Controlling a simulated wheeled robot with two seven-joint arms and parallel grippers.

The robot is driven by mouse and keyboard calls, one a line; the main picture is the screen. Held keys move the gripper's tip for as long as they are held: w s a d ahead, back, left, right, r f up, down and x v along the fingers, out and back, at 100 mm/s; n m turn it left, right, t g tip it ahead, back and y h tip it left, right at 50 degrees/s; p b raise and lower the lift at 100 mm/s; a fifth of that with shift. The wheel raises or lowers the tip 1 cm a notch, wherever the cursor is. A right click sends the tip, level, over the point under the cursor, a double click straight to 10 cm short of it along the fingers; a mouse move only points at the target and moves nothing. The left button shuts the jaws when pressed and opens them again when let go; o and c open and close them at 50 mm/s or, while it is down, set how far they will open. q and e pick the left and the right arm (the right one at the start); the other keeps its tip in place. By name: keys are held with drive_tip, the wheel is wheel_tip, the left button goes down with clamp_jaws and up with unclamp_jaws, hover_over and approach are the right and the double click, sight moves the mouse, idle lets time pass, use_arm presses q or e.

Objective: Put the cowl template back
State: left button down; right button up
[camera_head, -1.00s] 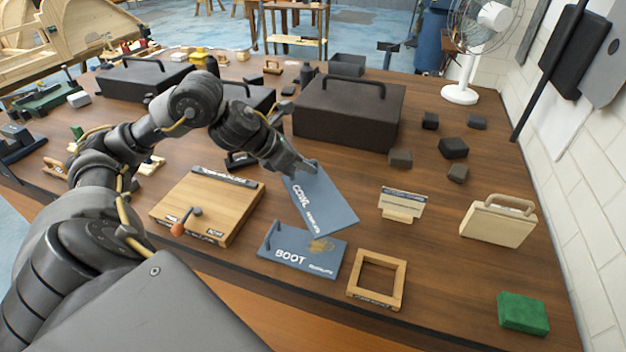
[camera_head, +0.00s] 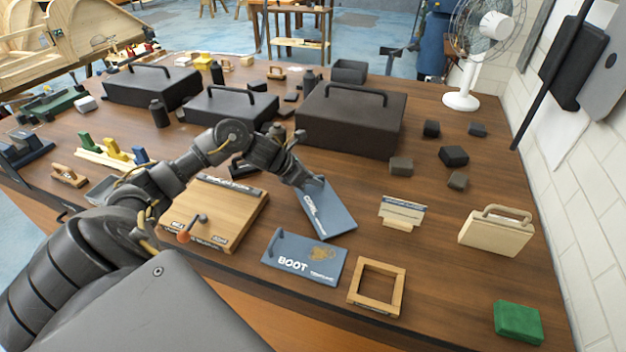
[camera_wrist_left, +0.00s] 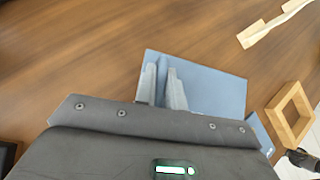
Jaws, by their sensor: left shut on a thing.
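The cowl template (camera_head: 329,211) is a blue-grey plate with white lettering, near the middle of the table in the head view. My left gripper (camera_head: 316,183) is shut on its far end. In the left wrist view the fingers (camera_wrist_left: 163,90) lie over the plate (camera_wrist_left: 215,90). Whether the plate touches the table I cannot tell.
A wooden board with a crank (camera_head: 216,213) is to the left. A square wooden frame (camera_head: 377,287) and a small sign (camera_head: 402,212) are to the right. A large dark case (camera_head: 350,120) stands behind. The tabletop between sign and beige case (camera_head: 496,231) is clear.

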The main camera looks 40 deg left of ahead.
use_arm(q)
drive_tip(key=shift+a+f, duration=0.1)
drive_tip(key=shift+f, duration=0.4)
drive_tip(key=c, duration=1.5)
unclamp_jaws()
drive_tip(key=b+v, duration=0.3)
drive_tip(key=v, duration=0.9)
